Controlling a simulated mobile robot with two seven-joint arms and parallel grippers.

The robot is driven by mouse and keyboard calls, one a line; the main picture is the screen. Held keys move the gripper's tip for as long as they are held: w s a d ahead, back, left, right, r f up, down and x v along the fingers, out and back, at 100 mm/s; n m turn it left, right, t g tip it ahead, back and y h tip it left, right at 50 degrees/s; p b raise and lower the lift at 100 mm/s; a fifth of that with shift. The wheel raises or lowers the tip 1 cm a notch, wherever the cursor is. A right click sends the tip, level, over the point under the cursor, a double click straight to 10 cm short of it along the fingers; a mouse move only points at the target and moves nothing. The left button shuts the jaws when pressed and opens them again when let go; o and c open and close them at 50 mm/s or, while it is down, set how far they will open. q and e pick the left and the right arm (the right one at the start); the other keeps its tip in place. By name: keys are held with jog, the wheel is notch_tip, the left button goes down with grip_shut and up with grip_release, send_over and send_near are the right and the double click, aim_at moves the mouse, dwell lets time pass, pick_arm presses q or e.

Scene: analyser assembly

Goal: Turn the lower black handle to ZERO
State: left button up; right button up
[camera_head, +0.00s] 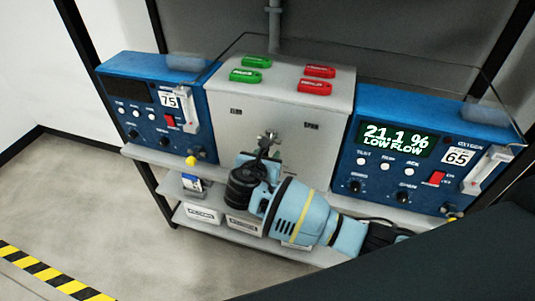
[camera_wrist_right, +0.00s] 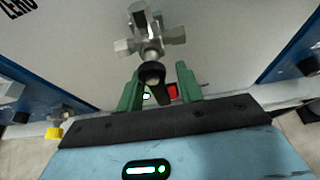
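A silver cross-shaped valve fitting sits on the front of the grey central panel, shown in the right wrist view (camera_wrist_right: 150,32). A black handle (camera_wrist_right: 153,74) hangs just below it and points down toward my gripper. My right gripper (camera_wrist_right: 158,78) has green fingers on either side of this handle. Gaps show between handle and fingers, so it looks open around it. In the head view, my right gripper (camera_head: 262,158) is at the valve (camera_head: 269,138), partly hidden by my wrist. The label ZERO (camera_wrist_right: 18,8) is at upper left in the wrist view. My left gripper is not in view.
Blue analysers stand left (camera_head: 150,105) and right (camera_head: 420,150) of the grey panel (camera_head: 255,110); the right one reads 21.1 % LOW FLOW. Green and red tags lie on top of the panel. A lower shelf holds small boxes (camera_head: 203,215) beneath my arm.

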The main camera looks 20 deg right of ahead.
jog(key=shift+w+d+f, duration=0.1)
jog(key=shift+w+d, duration=0.1)
jog(key=shift+w, duration=0.1)
jog(key=shift+c, duration=0.5)
grip_shut()
jog(key=shift+w+a+m+t+y, duration=0.15)
jog(key=shift+a+m+t+y, duration=0.15)
jog(key=shift+m, duration=0.3)
jog(key=shift+w+a+m+t+y, duration=0.1)
jog(key=shift+a+m+t+y, duration=0.15)
jog(key=shift+m, duration=0.35)
jog(key=shift+w+a+r+m+t+y, duration=0.15)
jog(key=shift+m+t+y, duration=0.15)
jog(key=shift+m, duration=0.3)
jog(key=shift+w+a+r+m+t+y, duration=0.15)
jog(key=shift+m+y, duration=0.2)
jog(key=shift+m, duration=0.25)
